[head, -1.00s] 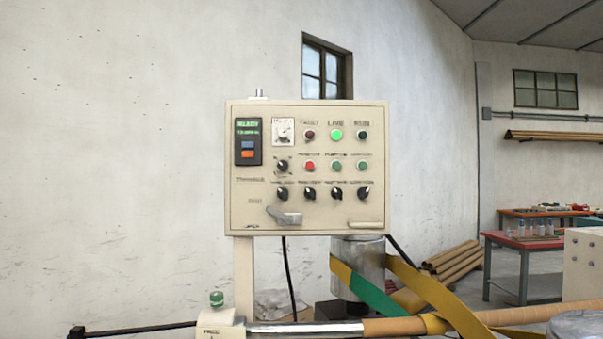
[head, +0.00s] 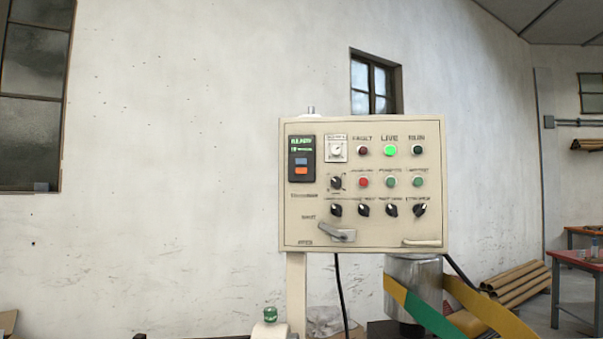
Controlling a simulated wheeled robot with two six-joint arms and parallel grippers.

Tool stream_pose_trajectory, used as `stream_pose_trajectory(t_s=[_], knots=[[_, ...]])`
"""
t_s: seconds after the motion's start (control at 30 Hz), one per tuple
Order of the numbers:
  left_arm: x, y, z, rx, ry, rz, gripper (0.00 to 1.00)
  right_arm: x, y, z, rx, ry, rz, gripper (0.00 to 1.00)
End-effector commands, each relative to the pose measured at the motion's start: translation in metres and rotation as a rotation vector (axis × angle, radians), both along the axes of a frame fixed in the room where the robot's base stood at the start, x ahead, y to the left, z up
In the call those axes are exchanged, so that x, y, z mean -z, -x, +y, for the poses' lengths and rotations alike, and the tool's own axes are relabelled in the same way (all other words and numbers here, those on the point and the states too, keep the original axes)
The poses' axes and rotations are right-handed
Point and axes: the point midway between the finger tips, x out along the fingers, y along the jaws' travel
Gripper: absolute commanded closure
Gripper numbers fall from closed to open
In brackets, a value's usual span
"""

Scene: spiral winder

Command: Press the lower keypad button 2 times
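The cream control panel (head: 375,235) stands upright on a post in the middle of the head view. Its dark keypad (head: 302,145) is at the panel's upper left, with a lit green display at the top. Below the display are a blue upper button (head: 301,160) and an orange lower button (head: 301,171). Nothing covers the keypad. Neither of my grippers is in view.
A silver lever handle (head: 337,233) sticks out at the panel's lower left. A metal cylinder (head: 413,270) with yellow and green belts is below right. A green knob (head: 270,314) stands at the bottom. Brown tubes (head: 520,283) and a red-topped table (head: 580,262) are at right.

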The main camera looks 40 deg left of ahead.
Motion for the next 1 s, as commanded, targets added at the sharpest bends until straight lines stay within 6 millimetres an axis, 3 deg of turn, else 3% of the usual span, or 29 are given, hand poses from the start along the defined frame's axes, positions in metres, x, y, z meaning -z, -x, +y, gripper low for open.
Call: stream_pose_trajectory(t_s=[0.03,0.2,0.53,1.0], knots=[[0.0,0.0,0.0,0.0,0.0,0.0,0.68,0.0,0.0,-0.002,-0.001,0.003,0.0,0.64],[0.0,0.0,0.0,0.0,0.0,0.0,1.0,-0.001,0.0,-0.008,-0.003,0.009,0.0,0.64],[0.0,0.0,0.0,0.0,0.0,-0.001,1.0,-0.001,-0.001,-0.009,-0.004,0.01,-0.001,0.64],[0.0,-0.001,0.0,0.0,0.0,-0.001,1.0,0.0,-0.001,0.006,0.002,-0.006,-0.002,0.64]])
